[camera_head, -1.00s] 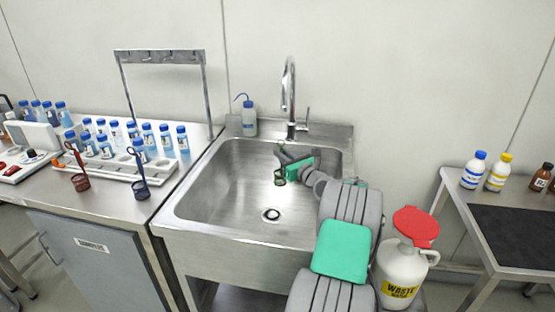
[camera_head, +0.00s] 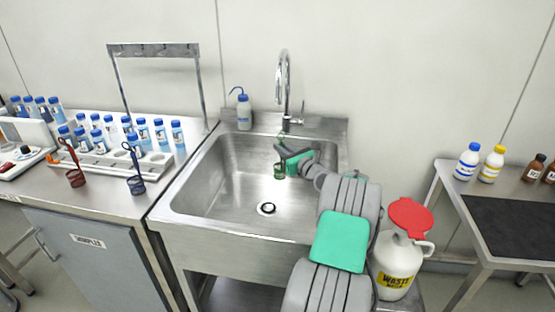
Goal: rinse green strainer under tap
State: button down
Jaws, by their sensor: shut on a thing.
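The green strainer (camera_head: 279,171) is a small dark green basket with a thin handle rising above it. My gripper (camera_head: 282,150) is shut on its handle and holds it over the steel sink (camera_head: 225,185), towards the back. The basket hangs below the gripper, roughly upright. The tap (camera_head: 285,85) is a tall steel gooseneck at the sink's back edge, with its lever at the right. The strainer appears below the tap's spout in the picture. I cannot make out any water stream.
A red strainer (camera_head: 75,178) and a blue strainer (camera_head: 136,183) stand on the left bench by the bottle rack (camera_head: 105,165). A wash bottle (camera_head: 243,110) stands behind the sink. A waste jug (camera_head: 396,268) with a red funnel stands close right of my arm.

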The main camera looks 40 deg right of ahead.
jog(key=shift+w+a+p, duration=0.2)
jog(key=shift+w+p, duration=0.1)
jog(key=shift+w, duration=0.3)
jog(key=shift+s+d, duration=0.1)
jog(key=shift+s, duration=0.05)
jog(key=shift+s+d, duration=0.1)
jog(key=shift+s, duration=0.35)
jog(key=s+a+p, duration=0.2)
jog(key=a+p, duration=0.2)
jog(key=a, duration=0.3)
jog(key=shift+s+a, duration=0.25)
jog(key=shift+a, duration=0.05)
dwell(1.2)
